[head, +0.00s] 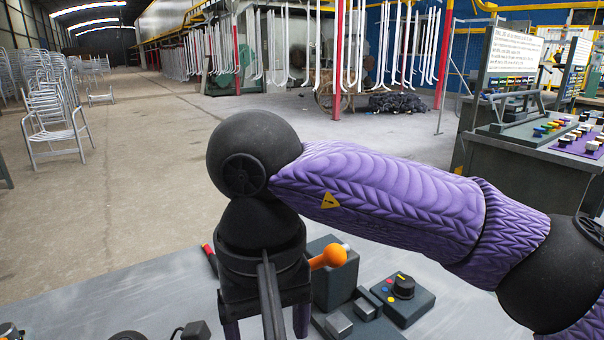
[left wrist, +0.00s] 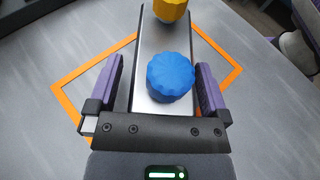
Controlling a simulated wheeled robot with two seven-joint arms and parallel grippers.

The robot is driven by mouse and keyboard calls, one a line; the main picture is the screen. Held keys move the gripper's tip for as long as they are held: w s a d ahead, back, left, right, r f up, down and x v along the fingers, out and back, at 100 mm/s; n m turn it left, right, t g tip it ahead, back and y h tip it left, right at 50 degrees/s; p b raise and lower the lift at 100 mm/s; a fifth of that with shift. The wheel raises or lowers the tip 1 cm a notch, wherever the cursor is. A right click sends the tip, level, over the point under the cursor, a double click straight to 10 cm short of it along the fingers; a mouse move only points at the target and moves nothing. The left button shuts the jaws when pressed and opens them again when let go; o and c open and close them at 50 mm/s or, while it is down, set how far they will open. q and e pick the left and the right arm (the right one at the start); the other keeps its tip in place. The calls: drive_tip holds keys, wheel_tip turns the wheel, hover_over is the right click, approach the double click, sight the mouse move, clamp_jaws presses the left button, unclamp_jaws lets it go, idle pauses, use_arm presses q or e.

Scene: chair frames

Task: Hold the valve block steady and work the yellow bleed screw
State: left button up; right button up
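In the left wrist view, the valve block (left wrist: 153,49) is a long silvery metal block with dark sides. A blue ribbed knob (left wrist: 170,76) sits on its near part and the yellow bleed screw (left wrist: 171,9) at its far end, cut by the top edge. My left gripper (left wrist: 159,82) is open, with one purple finger on each side of the block and a gap showing at both. In the head view, my right gripper (head: 266,327) points down over the table, its purple fingers apart; their tips are cut off below. The valve block is not seen there.
An orange square outline (left wrist: 77,76) surrounds the block on the grey table (head: 130,305).

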use_arm(q)
drive_tip(key=v, duration=1.2)
